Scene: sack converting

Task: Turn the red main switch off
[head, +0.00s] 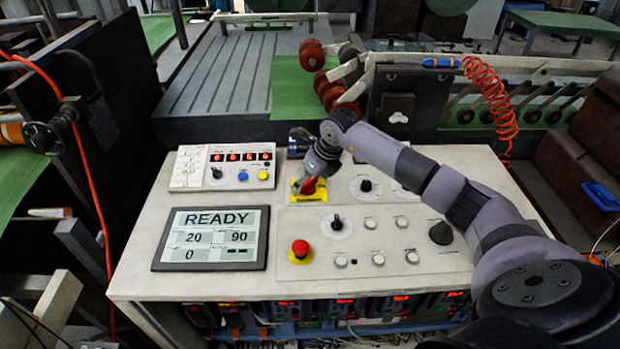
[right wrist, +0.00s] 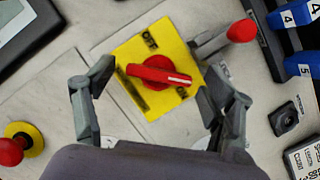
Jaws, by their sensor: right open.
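The red main switch (head: 310,186) sits on a yellow plate (head: 322,197) at the back middle of the white control desk. In the right wrist view the red switch (right wrist: 158,74) lies across its yellow plate (right wrist: 128,58), which bears OFF and ON lettering. The white line on its handle points right, near the ON marking. My right gripper (head: 317,172) is over the switch in the head view. In the right wrist view its open fingers (right wrist: 157,76) stand on either side of the switch, with gaps on both sides. My left gripper is not in view.
A red mushroom button (head: 300,248) on a yellow base stands in front of the switch. A READY display (head: 211,238) is at left, below a panel with red digits (head: 241,157). A red-tipped lever (right wrist: 242,31) stands close to the right finger. Black knobs (head: 366,186) lie to the right.

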